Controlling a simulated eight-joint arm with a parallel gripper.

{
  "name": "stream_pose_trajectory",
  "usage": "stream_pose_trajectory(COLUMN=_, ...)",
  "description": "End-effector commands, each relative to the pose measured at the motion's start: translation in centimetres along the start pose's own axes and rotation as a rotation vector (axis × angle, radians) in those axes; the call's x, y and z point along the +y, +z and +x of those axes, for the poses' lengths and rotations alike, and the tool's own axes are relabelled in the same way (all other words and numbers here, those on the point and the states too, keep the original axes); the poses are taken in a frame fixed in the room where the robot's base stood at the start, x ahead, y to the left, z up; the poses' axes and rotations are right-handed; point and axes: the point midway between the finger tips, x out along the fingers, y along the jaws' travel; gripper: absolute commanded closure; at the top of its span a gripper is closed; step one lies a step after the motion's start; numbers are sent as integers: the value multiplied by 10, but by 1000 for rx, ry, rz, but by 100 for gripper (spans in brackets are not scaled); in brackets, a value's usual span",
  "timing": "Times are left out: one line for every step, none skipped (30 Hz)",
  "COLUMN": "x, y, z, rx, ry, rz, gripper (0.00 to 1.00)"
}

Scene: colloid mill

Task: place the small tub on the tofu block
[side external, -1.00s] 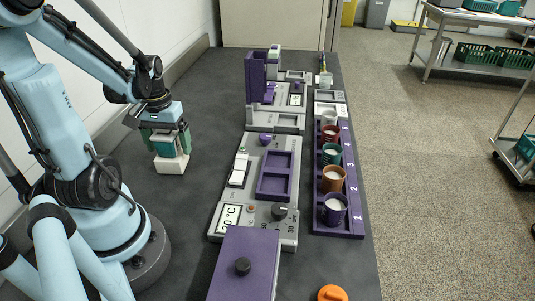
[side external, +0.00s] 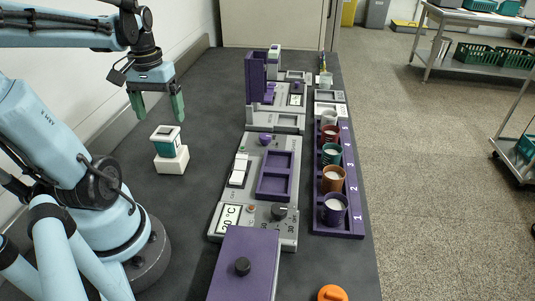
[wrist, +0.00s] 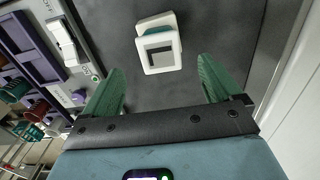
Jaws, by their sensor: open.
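The small tub (side external: 165,140) is teal with a white rim and a dark opening. It sits on top of the white tofu block (side external: 172,162), a little toward its left side and slightly tilted in the side view. In the wrist view the tub's square white rim (wrist: 159,50) shows above the block's edge (wrist: 150,24), turned slightly against it. My gripper (side external: 157,106) is open and empty above the tub, its green fingers apart and clear of it. The fingers also show in the wrist view (wrist: 165,82).
A purple rack (side external: 342,229) holds several cups (side external: 333,178). The dark bench (side external: 165,215) around the block is clear.

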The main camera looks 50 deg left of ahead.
Motion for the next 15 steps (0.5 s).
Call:
stream_pose_trajectory(x=0, y=0, z=-6, rx=0, ry=0, rz=0, gripper=8)
stream_pose_trajectory(x=0, y=0, z=-10, rx=0, ry=0, rz=0, gripper=8)
stream_pose_trajectory(x=0, y=0, z=-14, rx=0, ry=0, rz=0, gripper=8)
stream_pose_trajectory(x=0, y=0, z=-16, rx=0, ry=0, rz=0, gripper=8)
stream_pose_trajectory(x=0, y=0, z=-19, rx=0, ry=0, rz=0, gripper=8)
stream_pose_trajectory(x=0, y=0, z=-21, rx=0, ry=0, rz=0, gripper=8)
stream_pose_trajectory(x=0, y=0, z=-23, rx=0, ry=0, rz=0, gripper=8)
stream_pose_trajectory(x=0, y=0, z=-25, rx=0, ry=0, rz=0, gripper=8)
stream_pose_trajectory(x=0, y=0, z=-26, rx=1, ry=0, rz=1, gripper=8)
stream_pose_trajectory(x=2, y=0, z=-26, rx=3, ry=0, rz=5, gripper=8)
stream_pose_trajectory(x=4, y=0, z=-27, rx=8, ry=0, rz=13, gripper=8)
stream_pose_trajectory(x=9, y=-1, z=-26, rx=19, ry=-1, rz=30, gripper=8)
stream_pose_trajectory(x=14, y=-1, z=-25, rx=32, ry=-1, rz=48, gripper=8)
stream_pose_trajectory(x=21, y=-1, z=-24, rx=49, ry=-1, rz=71, gripper=8)
stream_pose_trajectory(x=32, y=-2, z=-22, rx=77, ry=0, rz=109, gripper=8)
